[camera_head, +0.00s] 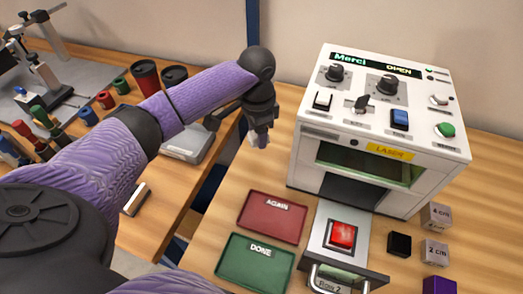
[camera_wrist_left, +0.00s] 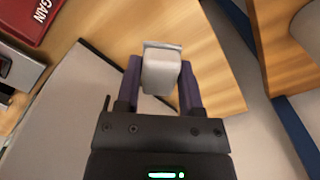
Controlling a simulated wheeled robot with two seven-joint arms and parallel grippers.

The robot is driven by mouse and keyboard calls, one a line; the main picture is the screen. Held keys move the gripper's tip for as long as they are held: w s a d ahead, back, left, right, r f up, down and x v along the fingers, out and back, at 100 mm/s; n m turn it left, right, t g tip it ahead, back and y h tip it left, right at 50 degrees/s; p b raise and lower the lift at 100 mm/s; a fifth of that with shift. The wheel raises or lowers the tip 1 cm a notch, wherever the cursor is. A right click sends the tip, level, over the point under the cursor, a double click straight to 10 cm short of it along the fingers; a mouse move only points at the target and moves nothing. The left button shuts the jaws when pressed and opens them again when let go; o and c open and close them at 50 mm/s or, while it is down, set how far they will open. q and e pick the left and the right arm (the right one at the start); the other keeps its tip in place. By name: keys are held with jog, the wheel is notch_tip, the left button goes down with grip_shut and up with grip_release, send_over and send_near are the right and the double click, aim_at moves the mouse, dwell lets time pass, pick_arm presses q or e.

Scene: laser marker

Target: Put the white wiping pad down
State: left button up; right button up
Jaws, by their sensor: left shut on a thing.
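My left gripper (camera_head: 259,135) is shut on the white wiping pad (camera_wrist_left: 161,74), which sits between its two dark purple fingers in the left wrist view. In the head view only a small pale part of the pad shows below the fingers. The gripper is left of the white laser machine, over the left part of the wooden table (camera_head: 228,190), behind the red tray. The pad appears to be held above the wood; I cannot tell how high. My right gripper is not in view.
The red AGAIN tray (camera_head: 272,217) and green DONE tray (camera_head: 254,263) lie in front. The laser machine (camera_head: 375,170) stands right, its drawer (camera_head: 318,252) out with a red block (camera_head: 341,236). Small cubes lie further right. A gap separates the left bench (camera_head: 165,205).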

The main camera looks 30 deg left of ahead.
aim_at(258, 157)
pick_arm(q)
notch_tip(258, 157, down, 6)
jog(key=shift+r+b, duration=0.1)
jog(key=shift+b, duration=1.05)
jog(key=shift+r, duration=0.15)
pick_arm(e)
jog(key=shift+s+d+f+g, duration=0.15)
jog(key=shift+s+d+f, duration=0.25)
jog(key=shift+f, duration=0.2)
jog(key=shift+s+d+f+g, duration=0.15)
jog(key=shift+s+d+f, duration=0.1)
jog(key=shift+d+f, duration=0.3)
